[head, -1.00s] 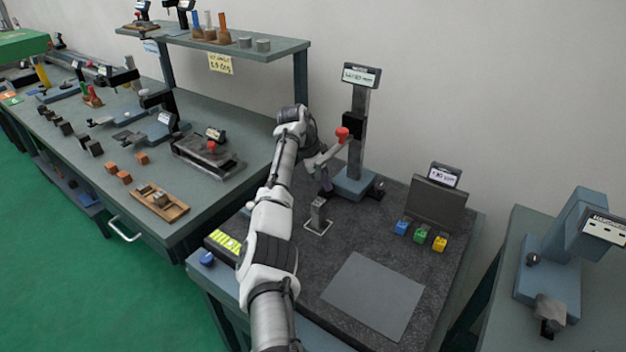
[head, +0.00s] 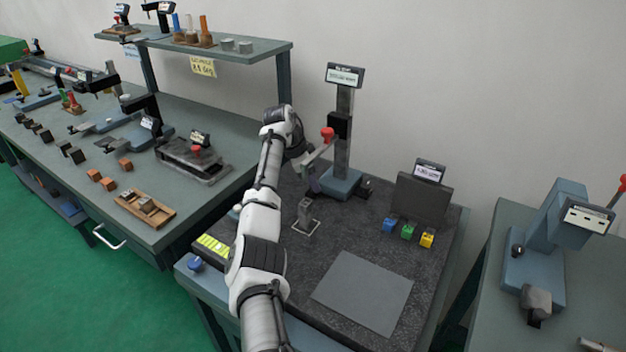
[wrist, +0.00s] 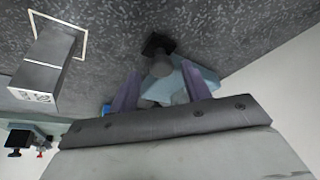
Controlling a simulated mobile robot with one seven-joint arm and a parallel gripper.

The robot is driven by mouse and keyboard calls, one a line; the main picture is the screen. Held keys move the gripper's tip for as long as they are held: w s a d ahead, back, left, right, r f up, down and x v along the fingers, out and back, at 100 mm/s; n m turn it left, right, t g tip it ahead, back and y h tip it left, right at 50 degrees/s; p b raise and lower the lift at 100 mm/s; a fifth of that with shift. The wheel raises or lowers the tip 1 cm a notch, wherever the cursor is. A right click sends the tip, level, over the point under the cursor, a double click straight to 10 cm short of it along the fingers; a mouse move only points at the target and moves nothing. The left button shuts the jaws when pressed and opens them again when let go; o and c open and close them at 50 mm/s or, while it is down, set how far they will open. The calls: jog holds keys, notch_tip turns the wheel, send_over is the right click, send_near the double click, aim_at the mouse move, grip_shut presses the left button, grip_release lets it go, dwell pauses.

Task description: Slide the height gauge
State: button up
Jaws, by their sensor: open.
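The height gauge stands upright on the dark granite plate, with a blue base (head: 342,184), a grey column (head: 344,108), a display on top (head: 345,75) and a black slider (head: 339,125) with a red ball (head: 327,133). In the wrist view my purple fingers (wrist: 160,88) are apart. Part of the blue base (wrist: 207,74) and a grey rounded knob with a black end (wrist: 158,46) show between and beyond them. I cannot tell whether the fingers touch the base.
A grey block (head: 305,212) stands in a white square outline close to my gripper. A grey mat (head: 362,292) lies in front. Blue, green and yellow blocks (head: 407,231) stand right, before a dark panel (head: 420,198). The granite between is clear.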

jog(key=w+b+v, duration=0.1)
jog(key=b+v, duration=0.2)
jog(key=v, duration=1)
jog(key=shift+s, duration=0.45)
jog(key=shift+r, duration=0.1)
